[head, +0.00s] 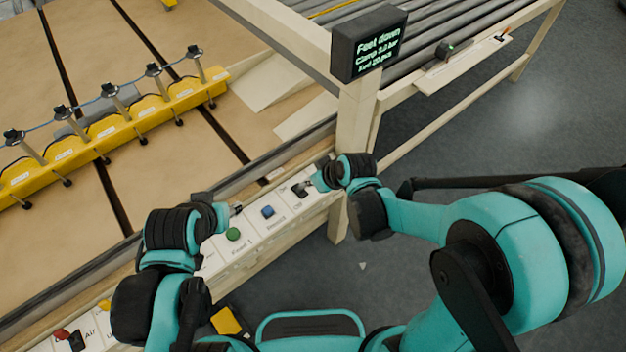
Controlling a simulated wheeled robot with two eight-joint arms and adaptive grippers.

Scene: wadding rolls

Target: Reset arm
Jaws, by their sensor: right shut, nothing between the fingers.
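My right gripper (312,184) is at the right end of a white control panel (250,246), close to a black switch (300,189). It is shut with nothing in it; whether it touches the switch I cannot tell. My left gripper (237,209) is over the panel further left, near a green button (232,234). Only its dark tip shows past my teal and black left wrist, so its opening cannot be made out. A blue button (267,211) sits between the two grippers.
A black display (369,43) reading "Feet down" is on a pale post (354,124) beside my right gripper. A yellow clamp bar (112,135) crosses the brown bed (100,40). A red switch (61,334) is at lower left. Grey floor is open at right.

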